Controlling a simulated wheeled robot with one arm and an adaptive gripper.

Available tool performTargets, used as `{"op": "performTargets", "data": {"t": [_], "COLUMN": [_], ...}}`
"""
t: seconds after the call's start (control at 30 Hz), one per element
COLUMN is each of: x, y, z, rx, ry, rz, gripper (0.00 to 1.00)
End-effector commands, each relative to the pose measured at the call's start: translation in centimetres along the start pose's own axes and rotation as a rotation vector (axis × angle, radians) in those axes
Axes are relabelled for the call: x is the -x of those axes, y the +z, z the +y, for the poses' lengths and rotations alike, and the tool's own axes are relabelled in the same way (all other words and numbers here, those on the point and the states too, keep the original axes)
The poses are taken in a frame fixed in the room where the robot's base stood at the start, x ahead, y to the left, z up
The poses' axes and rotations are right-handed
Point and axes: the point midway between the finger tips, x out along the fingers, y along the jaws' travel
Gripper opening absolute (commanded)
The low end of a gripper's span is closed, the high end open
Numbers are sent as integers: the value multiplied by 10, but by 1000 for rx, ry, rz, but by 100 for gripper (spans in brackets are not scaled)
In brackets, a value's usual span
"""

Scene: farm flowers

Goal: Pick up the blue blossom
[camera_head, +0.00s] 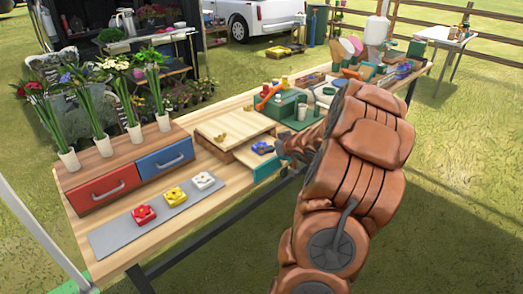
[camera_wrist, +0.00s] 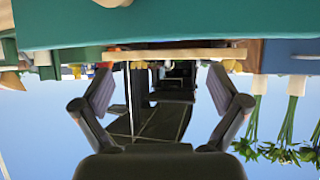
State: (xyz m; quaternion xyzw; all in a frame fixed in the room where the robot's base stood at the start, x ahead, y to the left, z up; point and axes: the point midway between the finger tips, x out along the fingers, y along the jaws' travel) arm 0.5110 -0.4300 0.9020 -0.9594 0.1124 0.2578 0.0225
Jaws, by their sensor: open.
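A blue blossom piece (camera_head: 262,147) lies in an open drawer with a teal front (camera_head: 270,166), under a light wooden box (camera_head: 235,128). My gripper (camera_head: 282,147) is just right of the blue blossom in the head view, mostly hidden by my arm. The wrist view appears upside down and shows my gripper (camera_wrist: 160,78) open, with nothing between its fingers. The teal drawer front (camera_wrist: 160,24) spans the top of that view. I cannot make out the blue blossom there.
Red (camera_head: 143,215), yellow (camera_head: 174,196) and white (camera_head: 203,181) blossom pieces sit on a grey mat (camera_head: 120,238). A chest with red and blue drawers (camera_head: 165,158) carries several flower vases. A green toolbox (camera_head: 288,103) and clutter stand behind the wooden box.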

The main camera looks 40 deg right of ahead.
Motion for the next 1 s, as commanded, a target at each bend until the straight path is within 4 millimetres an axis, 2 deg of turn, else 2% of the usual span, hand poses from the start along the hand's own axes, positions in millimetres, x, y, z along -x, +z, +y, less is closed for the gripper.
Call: {"op": "performTargets", "data": {"t": [0.17,0.57,0.83,1.0], "x": [-4,-35,-67,-77], "y": [2,5,8,7], "z": [5,3,2,1], "rx": [-7,-9,-7,-7], "ry": [-18,-19,-18,-18], "rz": [27,23,22,22], "gripper": [98,98,98,98]}}
